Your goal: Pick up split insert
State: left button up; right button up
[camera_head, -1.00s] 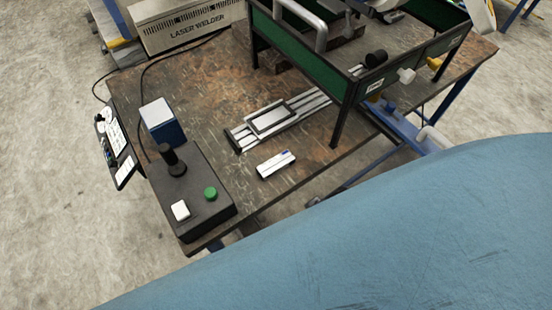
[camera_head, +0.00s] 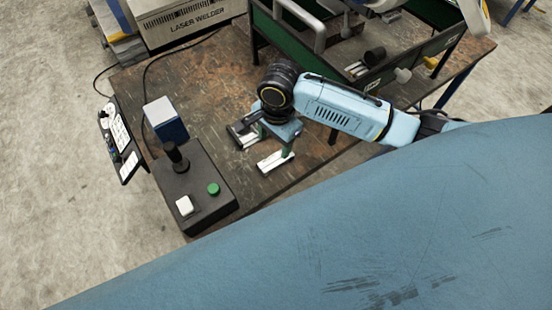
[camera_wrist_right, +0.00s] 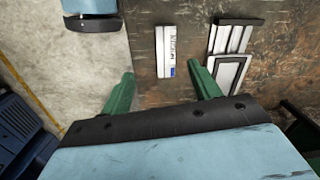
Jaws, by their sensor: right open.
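The split insert looks to be the small silver-white block with a blue mark (camera_head: 270,164), lying on the worn table (camera_head: 215,80). In the right wrist view the block (camera_wrist_right: 165,50) lies lengthwise, between the lines of the two green fingers and beyond their tips. My right gripper (camera_head: 275,145) is above the block, pointing down, and partly covers it in the head view. Its fingers (camera_wrist_right: 160,82) are spread wide with nothing between them. I cannot tell the exact height of the fingertips above the block. My left gripper is not in view.
A silver rail fixture (camera_wrist_right: 230,50) lies close beside the block, partly hidden by my gripper in the head view. A dark control box (camera_head: 195,195) with a green button stands to the left. A green-panelled frame (camera_head: 285,40) stands at the back.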

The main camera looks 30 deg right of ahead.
jog(key=w+d+r+m, duration=0.1)
jog(key=d+m, duration=0.1)
jog(key=b, duration=0.1)
send_over(276, 157)
jog(key=s, duration=0.1)
jog(key=shift+h, duration=0.3)
notch_tip(276, 157, down, 8)
jog(key=shift+s+r, duration=0.1)
jog(key=shift+w+a+f+b, duration=0.15)
jog(key=shift+f+b, duration=0.1)
jog(key=shift+f, duration=1.1)
jog(key=shift+w+f+b, duration=0.1)
jog(key=shift+f+b, duration=0.15)
jog(key=shift+f, duration=1.05)
grip_shut()
jog(key=shift+r, duration=0.1)
